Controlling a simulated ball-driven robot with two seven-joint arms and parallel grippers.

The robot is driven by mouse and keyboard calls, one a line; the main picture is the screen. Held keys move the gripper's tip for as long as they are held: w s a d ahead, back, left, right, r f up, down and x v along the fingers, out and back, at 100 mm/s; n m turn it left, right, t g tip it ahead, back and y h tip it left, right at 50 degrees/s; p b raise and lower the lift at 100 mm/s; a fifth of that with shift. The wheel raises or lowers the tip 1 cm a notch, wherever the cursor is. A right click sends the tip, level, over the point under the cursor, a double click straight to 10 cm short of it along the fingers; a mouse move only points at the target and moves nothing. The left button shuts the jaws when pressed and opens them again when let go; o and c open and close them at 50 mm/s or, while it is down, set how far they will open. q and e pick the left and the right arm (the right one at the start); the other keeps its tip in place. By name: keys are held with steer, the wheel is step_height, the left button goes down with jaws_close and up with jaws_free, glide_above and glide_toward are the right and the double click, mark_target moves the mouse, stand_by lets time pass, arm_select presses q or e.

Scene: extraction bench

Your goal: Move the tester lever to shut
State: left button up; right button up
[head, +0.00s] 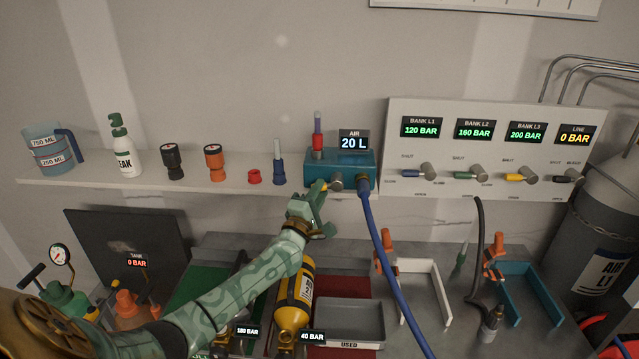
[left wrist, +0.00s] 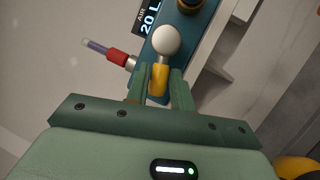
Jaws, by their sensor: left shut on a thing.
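The tester is a blue box (head: 350,164) at the right end of the wall shelf, with a display reading AIR 20 L (head: 353,141). Its short yellow lever (left wrist: 159,80) sticks out from a round pale knob (left wrist: 166,40) on the front. In the head view the lever points left from the knob (head: 336,183). My left gripper (head: 319,194) is shut on the lever. In the left wrist view its two green fingers (left wrist: 161,88) stand either side of the yellow lever. The gripper partly hides the lever in the head view. My right gripper is not in view.
A blue hose (head: 381,235) hangs from the tester's front, right of my gripper. A red-based tube (head: 318,138) stands on top. A blue cone fitting (head: 278,165) stands left on the shelf (head: 220,187). Below are a yellow cylinder (head: 294,295) and a grey tray (head: 348,312).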

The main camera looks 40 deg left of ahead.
arm_select(q)
steer(key=shift+s+r+m+g+h+p, duration=0.1)
steer(key=shift+r+m+g+h+p, duration=0.15)
steer(key=shift+m+p, duration=0.6)
steer(key=shift+r+m+g+h+p, duration=0.15)
steer(key=shift+r+m+h+p, duration=0.15)
steer(key=shift+m+p, duration=0.55)
steer(key=o, duration=1)
steer(key=shift+s, duration=0.1)
steer(key=p+v, duration=0.1)
steer(key=v, duration=1.5)
